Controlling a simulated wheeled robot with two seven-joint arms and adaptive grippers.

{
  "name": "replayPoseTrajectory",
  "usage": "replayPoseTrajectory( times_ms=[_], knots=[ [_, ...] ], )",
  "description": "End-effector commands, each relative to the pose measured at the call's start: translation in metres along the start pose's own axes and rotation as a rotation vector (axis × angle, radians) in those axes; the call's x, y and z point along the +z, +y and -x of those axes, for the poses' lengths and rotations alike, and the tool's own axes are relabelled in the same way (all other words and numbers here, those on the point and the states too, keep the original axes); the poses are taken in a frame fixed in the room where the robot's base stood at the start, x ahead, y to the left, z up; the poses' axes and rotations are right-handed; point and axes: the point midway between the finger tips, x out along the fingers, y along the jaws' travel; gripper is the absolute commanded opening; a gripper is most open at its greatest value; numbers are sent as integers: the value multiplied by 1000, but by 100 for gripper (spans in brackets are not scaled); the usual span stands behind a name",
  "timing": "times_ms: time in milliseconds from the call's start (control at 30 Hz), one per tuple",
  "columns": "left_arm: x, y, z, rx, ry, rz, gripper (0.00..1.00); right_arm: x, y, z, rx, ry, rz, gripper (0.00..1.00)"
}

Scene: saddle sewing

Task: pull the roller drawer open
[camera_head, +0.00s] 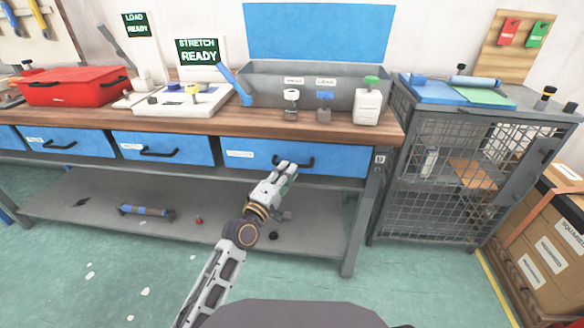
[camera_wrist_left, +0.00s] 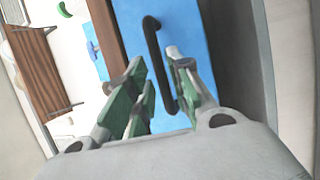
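The right-hand blue drawer (camera_head: 340,160) under the workbench has a small white label too small to read and looks flush with the bench front. Its black bar handle (camera_head: 306,162) is partly covered by my left gripper (camera_head: 286,168), which reaches up to it from below. In the left wrist view the handle (camera_wrist_left: 152,40) runs between the two green-padded fingers of the gripper (camera_wrist_left: 156,62). The fingers are apart, with a gap beside the bar, and I see no firm grip on it. My right gripper is out of view.
Two more blue drawers (camera_head: 185,150) (camera_head: 85,145) sit to the left. A lower shelf (camera_head: 190,225) lies under the drawers, with a roller-like tool (camera_head: 146,211) on it. A mesh cabinet (camera_head: 440,180) stands right of the bench. The green floor in front is open.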

Motion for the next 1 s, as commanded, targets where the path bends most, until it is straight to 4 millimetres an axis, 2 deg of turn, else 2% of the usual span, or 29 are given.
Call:
replayPoseTrajectory(
  times_ms=[200, 400, 833, 1000],
  knots=[
    [0, 0, -20, 2, 1, -1, 21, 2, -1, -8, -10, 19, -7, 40],
    [0, 0, -32, 1, 0, 0, 21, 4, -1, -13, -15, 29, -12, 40],
    [0, 0, -35, 0, 0, 0, 21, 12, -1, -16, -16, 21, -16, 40],
    [0, 0, -35, 0, 0, 0, 0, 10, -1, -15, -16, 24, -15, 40]
  ],
)
